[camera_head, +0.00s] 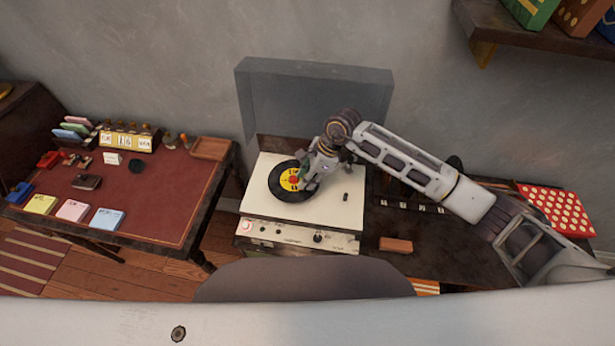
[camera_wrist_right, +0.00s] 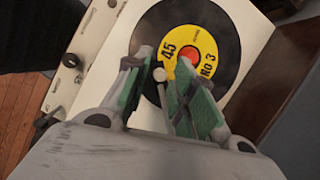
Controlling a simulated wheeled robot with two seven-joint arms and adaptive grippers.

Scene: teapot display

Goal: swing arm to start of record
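The record player (camera_head: 263,208) stands in the middle of the head view with its clear lid raised. A black record (camera_head: 287,181) with a yellow label lies on it; the label reads 45 and No 3 in the wrist view (camera_wrist_right: 219,22). My right gripper (camera_head: 308,187) points down over the right part of the record. In the wrist view its green fingertips (camera_wrist_right: 162,68) are apart, with a small pale round-ended part (camera_wrist_right: 160,75) between them, perhaps the player's arm. I cannot tell if they press on it. The rest of the player's arm is hidden. My left gripper is not in view.
The raised lid (camera_head: 315,105) stands behind the player. Knobs (camera_head: 318,237) line its front. A red-topped desk (camera_head: 150,200) with cards and stamps is at left. A brown block (camera_head: 396,244) and a red dotted board (camera_head: 556,209) lie at right.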

